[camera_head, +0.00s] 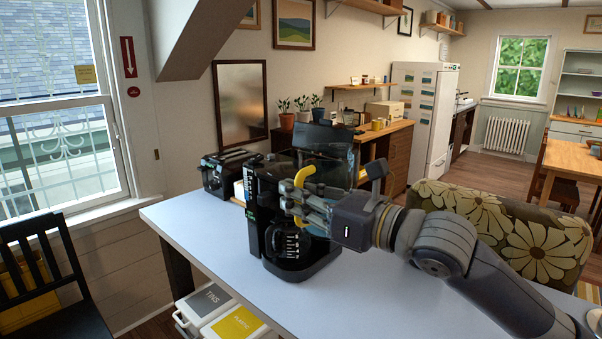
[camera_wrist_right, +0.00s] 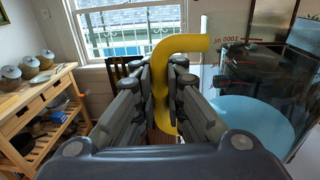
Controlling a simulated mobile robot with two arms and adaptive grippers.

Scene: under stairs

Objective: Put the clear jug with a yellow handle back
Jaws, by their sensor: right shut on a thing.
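The yellow handle (camera_wrist_right: 160,75) of the clear jug (camera_wrist_right: 218,70) stands between the fingers of my right gripper (camera_wrist_right: 163,100) in the right wrist view. The jug's clear wall with "1000 ml" markings is right of the handle. In the head view, my right gripper (camera_head: 300,205) is shut on the handle (camera_head: 304,175), in front of the black coffee maker (camera_head: 258,215). My left gripper is not in view.
A dark glass carafe (camera_head: 290,243) sits low in the coffee maker. A black toaster (camera_head: 222,172) stands left of it. The pale tabletop (camera_head: 205,240) is clear in front. A floral chair (camera_head: 500,220) is at the right, and labelled bins (camera_head: 205,300) are below the table edge.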

